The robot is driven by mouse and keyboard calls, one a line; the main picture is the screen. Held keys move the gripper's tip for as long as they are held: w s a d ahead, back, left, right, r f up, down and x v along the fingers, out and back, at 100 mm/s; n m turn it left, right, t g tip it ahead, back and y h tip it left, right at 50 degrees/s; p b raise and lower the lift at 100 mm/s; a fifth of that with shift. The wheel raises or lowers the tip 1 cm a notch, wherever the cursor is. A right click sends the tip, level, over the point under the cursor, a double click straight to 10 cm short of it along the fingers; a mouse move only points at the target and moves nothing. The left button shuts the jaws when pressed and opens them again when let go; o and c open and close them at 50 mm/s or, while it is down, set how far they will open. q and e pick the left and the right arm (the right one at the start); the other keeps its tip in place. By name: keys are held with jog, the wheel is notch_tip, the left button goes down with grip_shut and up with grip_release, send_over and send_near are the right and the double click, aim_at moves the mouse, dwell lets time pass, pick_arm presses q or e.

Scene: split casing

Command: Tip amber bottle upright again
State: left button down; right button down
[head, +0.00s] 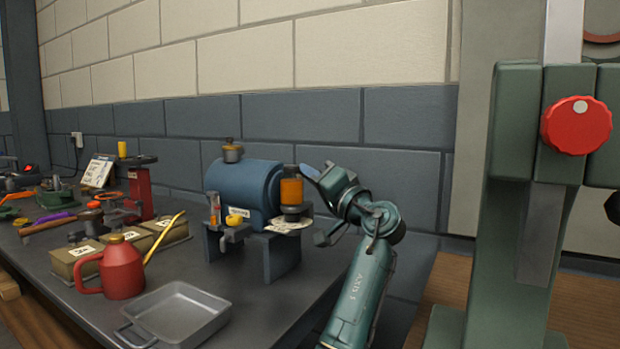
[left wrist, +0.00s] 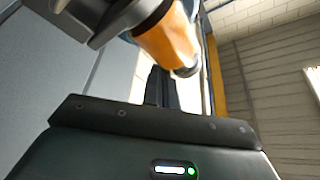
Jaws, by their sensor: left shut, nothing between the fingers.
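The amber bottle (head: 291,190) stands upright in the head view, with a dark top and a dark seat below it, at the right end of the blue casing (head: 243,186). In the left wrist view the bottle (left wrist: 168,42) shows close, at the top, partly cut off by the frame. My left gripper (head: 312,173) is just right of the bottle's upper part, shut and empty. Its dark fingers also show in the left wrist view (left wrist: 160,88). I cannot tell whether the fingertips touch the bottle. My right gripper is not in view.
The casing sits on a dark stand (head: 281,256) on the grey bench. A grey tray (head: 178,312), a red oil can (head: 121,268) and several boxes lie to its left. A green machine with a red knob (head: 576,125) stands at right. The wall is close behind.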

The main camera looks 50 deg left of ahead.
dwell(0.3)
